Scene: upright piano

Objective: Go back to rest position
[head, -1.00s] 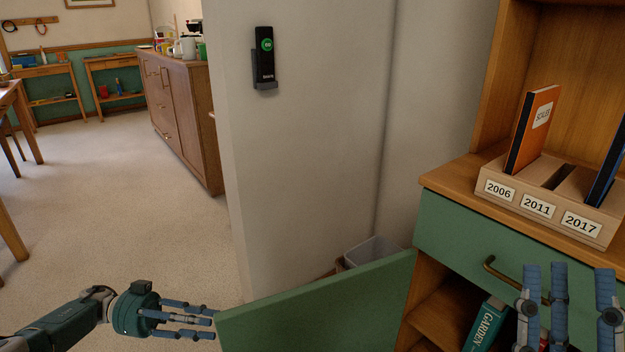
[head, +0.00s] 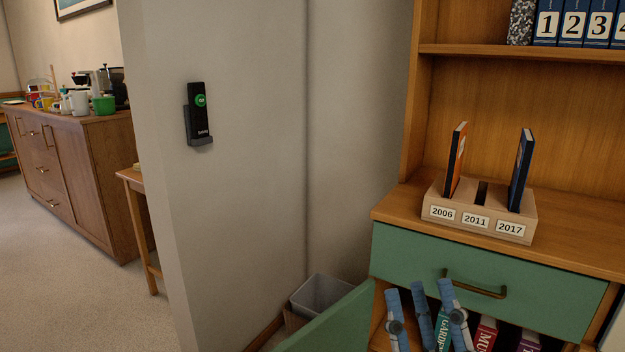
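My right gripper (head: 425,312) shows at the bottom of the head view, in front of the lower shelf of the wooden cabinet (head: 398,215). Its blue fingers point up and are spread apart, with nothing seen between them. The fingers overlap the view of the books behind; I cannot tell any contact. My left gripper is out of the head view. The green cabinet door (head: 335,325) stands swung out at the bottom, left of my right gripper.
A green drawer (head: 420,257) with a brass handle is shut above the lower shelf. A wooden holder (head: 455,192) on the cabinet top bears an orange book and a dark blue book; its middle slot is empty. A grey bin (head: 322,293) stands by the wall. Open floor (head: 70,290) lies left.

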